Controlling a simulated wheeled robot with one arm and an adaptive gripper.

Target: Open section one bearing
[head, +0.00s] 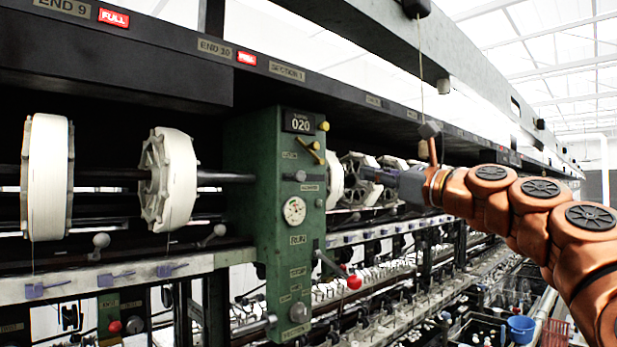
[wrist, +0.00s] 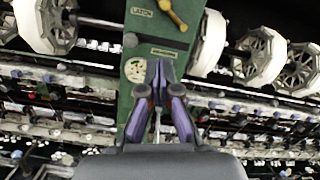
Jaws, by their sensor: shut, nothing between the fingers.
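The green section box (head: 275,215) stands under the "SECTION 1" plate (head: 287,71). Its front carries a yellow lever (head: 315,152), a small grey handle (head: 295,176), a dial (head: 294,210) and small labels too blurred to read surely. I cannot tell which part is the bearing. My gripper (head: 368,174) is shut and empty, to the right of the box in the head view. In the wrist view the fingertips (wrist: 158,68) lie over the green face (wrist: 135,45), just below a small label (wrist: 164,51). The yellow lever (wrist: 172,14) shows above them. Contact cannot be told.
White reels (head: 48,178) sit on a dark shaft left of the box, with more reels behind my gripper. A red-knobbed lever (head: 352,281) sticks out below. A long dark beam (head: 150,50) runs overhead. A blue bucket (head: 521,328) stands low right.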

